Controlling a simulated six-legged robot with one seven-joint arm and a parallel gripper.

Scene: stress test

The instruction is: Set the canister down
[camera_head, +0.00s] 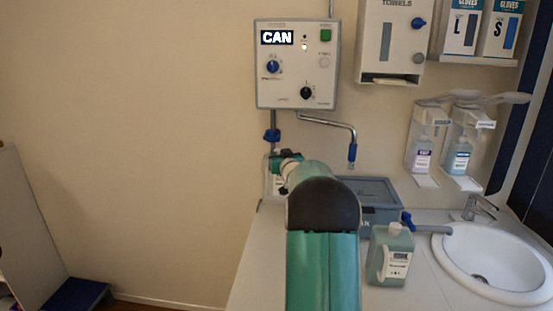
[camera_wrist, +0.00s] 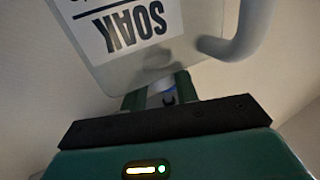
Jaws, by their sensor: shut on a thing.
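The canister (camera_wrist: 185,50) fills the top of the wrist view. It is pale grey, with a white label reading SOAK upside down and a curved grey handle at the right. My gripper (camera_wrist: 158,95) is just below it in that view, its two green fingers closed at the canister's near side. The exact grip point is partly hidden. In the head view, my gripper (camera_head: 286,160) is small, beyond my arm. A pale body, likely the canister (camera_head: 271,186), shows just beneath it, mostly hidden by my arm. I cannot tell whether it touches the counter.
A wall box (camera_head: 297,85) marked CAN has a bent pipe (camera_head: 340,127) with a blue tip. A grey-blue bin (camera_head: 381,220), a greenish bottle (camera_head: 378,262) and a sink (camera_head: 452,270) are to the right. The counter (camera_head: 257,258) is bare at left.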

